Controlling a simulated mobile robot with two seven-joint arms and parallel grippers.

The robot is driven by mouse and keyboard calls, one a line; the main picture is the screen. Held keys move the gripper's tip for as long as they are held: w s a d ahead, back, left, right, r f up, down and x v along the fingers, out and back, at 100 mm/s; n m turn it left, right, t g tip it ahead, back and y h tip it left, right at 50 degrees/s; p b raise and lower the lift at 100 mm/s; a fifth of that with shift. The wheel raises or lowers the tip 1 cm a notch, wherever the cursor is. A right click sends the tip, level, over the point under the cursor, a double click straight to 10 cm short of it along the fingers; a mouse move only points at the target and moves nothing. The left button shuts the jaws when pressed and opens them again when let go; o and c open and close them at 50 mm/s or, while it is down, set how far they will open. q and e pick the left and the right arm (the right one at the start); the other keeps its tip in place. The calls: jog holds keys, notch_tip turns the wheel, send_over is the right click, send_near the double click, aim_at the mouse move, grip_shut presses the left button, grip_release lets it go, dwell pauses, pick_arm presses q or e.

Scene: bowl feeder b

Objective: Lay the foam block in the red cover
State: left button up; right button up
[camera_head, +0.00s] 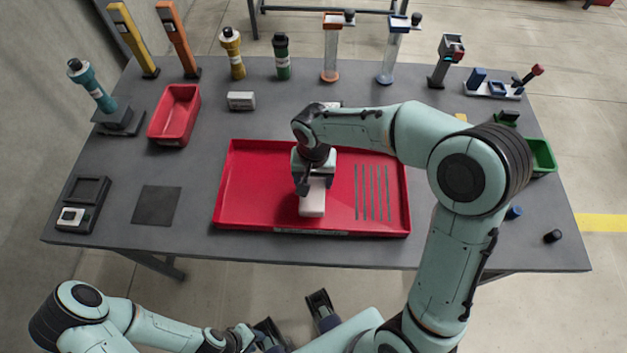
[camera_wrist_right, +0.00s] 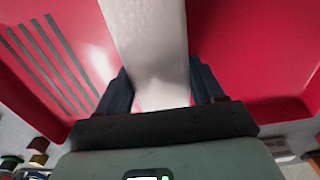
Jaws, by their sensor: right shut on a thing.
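The red cover (camera_head: 250,185) is a wide, shallow tray-like piece in the middle of the table, with a row of dark slots on its right side. My right gripper (camera_head: 313,186) is over the cover's middle and shut on the white foam block (camera_head: 312,204). The block also shows in the right wrist view (camera_wrist_right: 152,45), between the two dark fingers. It lies within the cover's outline; I cannot tell whether it touches the floor. My left gripper (camera_head: 295,318) is open and empty, low in front of the table.
A smaller red bin (camera_head: 174,115) stands back left of the cover, near a small grey block (camera_head: 241,101). A dark square pad (camera_head: 156,205) lies left. Several upright tools and bottles line the back edge. A green bin (camera_head: 542,157) is at the right.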

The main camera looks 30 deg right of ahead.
aim_at(314, 180)
jog(key=shift+f, duration=0.55)
jog(key=o, duration=0.6)
jog(key=shift+f, duration=0.2)
jog(key=o, duration=0.4)
jog(key=shift+r, duration=0.2)
notch_tip(314, 180, up, 12)
jog(key=p, duration=0.1)
jog(key=shift+p, duration=0.3)
